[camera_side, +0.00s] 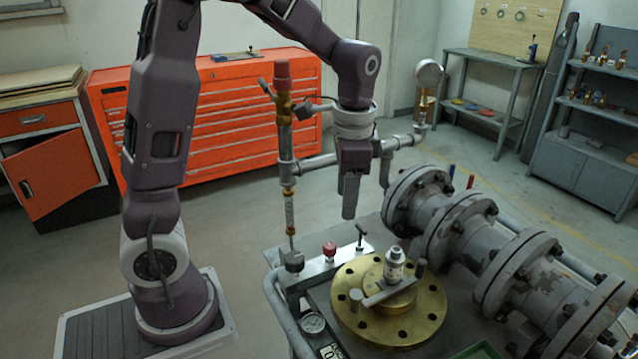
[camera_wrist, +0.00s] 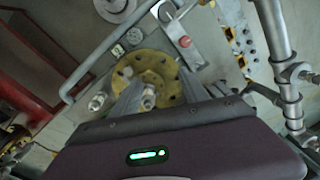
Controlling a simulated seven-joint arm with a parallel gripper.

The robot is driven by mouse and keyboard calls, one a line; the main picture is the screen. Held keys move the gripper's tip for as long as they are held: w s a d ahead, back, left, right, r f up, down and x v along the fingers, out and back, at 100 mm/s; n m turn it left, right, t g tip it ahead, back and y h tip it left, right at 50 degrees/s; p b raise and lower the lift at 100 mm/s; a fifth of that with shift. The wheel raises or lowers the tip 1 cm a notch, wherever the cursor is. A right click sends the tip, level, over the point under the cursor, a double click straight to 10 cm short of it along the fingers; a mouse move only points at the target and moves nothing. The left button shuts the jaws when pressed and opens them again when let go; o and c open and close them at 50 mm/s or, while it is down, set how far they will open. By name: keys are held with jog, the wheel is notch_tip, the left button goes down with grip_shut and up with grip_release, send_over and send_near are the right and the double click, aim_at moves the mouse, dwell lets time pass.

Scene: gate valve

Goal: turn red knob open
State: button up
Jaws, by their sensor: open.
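A small red knob (camera_side: 330,250) stands on a grey block on the bench in the side view, left of a T-shaped handle (camera_side: 361,237). The red knob (camera_wrist: 185,41) also shows in the wrist view, above and right of the brass flange. My gripper (camera_side: 349,214) hangs pointing down above the bench, higher than the red knob and apart from it. In the wrist view my open gripper (camera_wrist: 160,78) shows two grey fingers spread with the brass flange behind them. Nothing is held between them.
A round brass flange (camera_side: 428,310) with a bar and a silver fitting sits in front of the red knob. Large grey flanged pipes (camera_side: 465,228) stand at right. A vertical pipe with a red cap (camera_side: 282,70) rises left of my gripper. A gauge (camera_side: 313,322) sits at the front.

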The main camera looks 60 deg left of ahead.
jog(key=s+d+r+n+t+h, duration=0.1)
jog(key=s+d+r+n+t, duration=0.1)
jog(key=s+d+r, duration=0.2)
jog(key=s+r, duration=0.3)
jog(key=s, duration=0.1)
jog(key=shift+s+d+n+t, duration=0.15)
jog(key=shift+d+n+t, duration=0.15)
jog(key=shift+d, duration=0.1)
jog(key=shift+f, duration=0.1)
jog(key=n+g, duration=0.3)
jog(key=n, duration=0.7)
send_over(330, 245)
notch_tip(330, 245, down, 21)
jog(key=shift+f, duration=0.1)
notch_tip(330, 245, down, 6)
jog(key=shift+f, duration=0.2)
